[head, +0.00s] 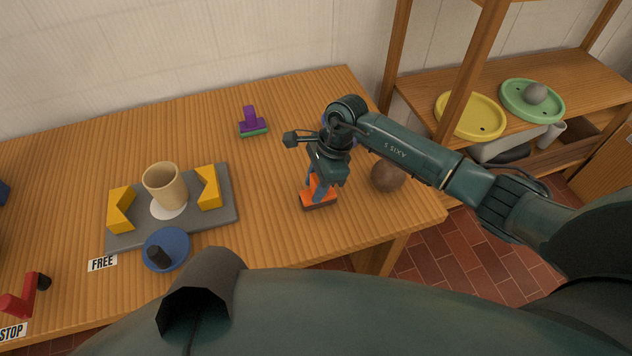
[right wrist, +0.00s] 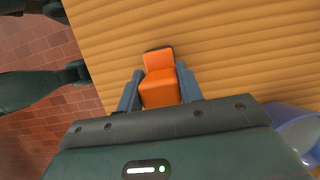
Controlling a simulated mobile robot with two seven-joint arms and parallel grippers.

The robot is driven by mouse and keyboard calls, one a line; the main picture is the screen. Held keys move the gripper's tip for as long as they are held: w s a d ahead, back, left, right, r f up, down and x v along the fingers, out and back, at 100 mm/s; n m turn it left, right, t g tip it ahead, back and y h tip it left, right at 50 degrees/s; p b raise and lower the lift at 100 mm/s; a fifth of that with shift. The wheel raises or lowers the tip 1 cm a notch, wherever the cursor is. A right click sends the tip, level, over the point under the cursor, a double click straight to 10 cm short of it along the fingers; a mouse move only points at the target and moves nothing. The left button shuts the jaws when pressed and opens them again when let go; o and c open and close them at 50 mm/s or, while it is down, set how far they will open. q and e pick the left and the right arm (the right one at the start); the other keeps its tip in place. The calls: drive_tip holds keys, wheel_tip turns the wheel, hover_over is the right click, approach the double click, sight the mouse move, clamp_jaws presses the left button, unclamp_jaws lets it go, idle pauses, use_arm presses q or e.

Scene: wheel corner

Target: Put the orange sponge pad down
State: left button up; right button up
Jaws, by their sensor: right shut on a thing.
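The orange sponge pad (head: 318,198) has an orange upper part and a dark underside. It is at the right part of the wooden table (head: 270,220), low at the tabletop; I cannot tell whether it touches the wood. My right gripper (head: 319,186) is above it, pointing down, shut on its raised orange part. In the right wrist view the orange sponge pad (right wrist: 160,78) sits between the two blue-grey fingers of the right gripper (right wrist: 160,92). My left gripper is not in view.
A brown ball (head: 388,175) lies right of the pad, near the table's right edge. A purple-and-green pad (head: 252,123) lies farther back. A beige cup (head: 164,186) stands on a grey plate with yellow blocks (head: 209,187). Bare wood lies left of the orange pad.

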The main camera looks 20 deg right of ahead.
drive_tip(key=shift+f, duration=0.2)
drive_tip(key=o, duration=1.1)
